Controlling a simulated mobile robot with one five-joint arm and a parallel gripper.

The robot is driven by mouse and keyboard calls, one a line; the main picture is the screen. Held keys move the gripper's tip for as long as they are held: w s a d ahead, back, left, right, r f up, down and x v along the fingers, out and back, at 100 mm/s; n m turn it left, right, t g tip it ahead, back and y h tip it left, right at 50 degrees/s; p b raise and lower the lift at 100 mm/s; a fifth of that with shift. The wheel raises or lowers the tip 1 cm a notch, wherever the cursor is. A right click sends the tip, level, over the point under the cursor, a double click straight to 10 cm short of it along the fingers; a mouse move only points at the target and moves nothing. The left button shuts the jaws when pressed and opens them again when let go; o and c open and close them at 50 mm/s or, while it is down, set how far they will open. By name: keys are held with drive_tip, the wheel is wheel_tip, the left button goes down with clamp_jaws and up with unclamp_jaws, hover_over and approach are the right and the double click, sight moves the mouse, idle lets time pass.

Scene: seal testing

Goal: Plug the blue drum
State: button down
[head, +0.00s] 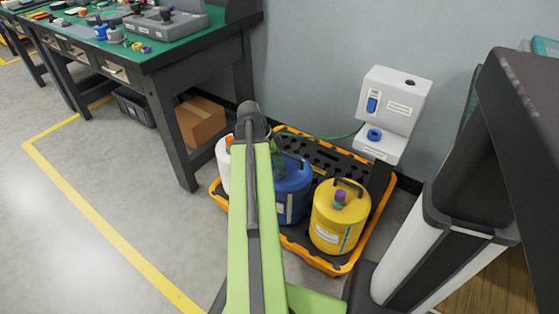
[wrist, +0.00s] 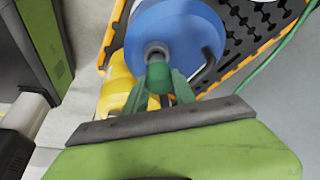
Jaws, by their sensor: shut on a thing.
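The blue drum (head: 292,188) stands on a spill tray between a white drum and a yellow drum, partly hidden by my arm in the head view. In the wrist view the blue drum (wrist: 185,25) fills the top, with a grey round neck (wrist: 156,49) on it. My gripper (wrist: 158,82) is shut on a green plug (wrist: 158,74), its two green fingers on either side. The plug's far end lines up with the grey neck and looks close to it. I cannot tell whether it touches or sits inside. In the head view my arm hides the plug.
The orange-rimmed spill tray (head: 333,268) has a black grating. The yellow drum (head: 340,222) with a purple cap stands right, the white drum (head: 222,165) left. A white wall unit (head: 395,105) has a green hose (head: 335,137). A workbench (head: 150,62) stands left.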

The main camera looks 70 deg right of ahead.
drive_tip(key=shift+f+b, duration=0.55)
drive_tip(key=shift+f, duration=0.1)
drive_tip(key=c, duration=0.9)
unclamp_jaws()
drive_tip(key=shift+c, duration=0.2)
drive_tip(key=p+v, duration=1.6)
drive_tip(key=v, duration=0.1)
drive_tip(key=shift+r, duration=0.25)
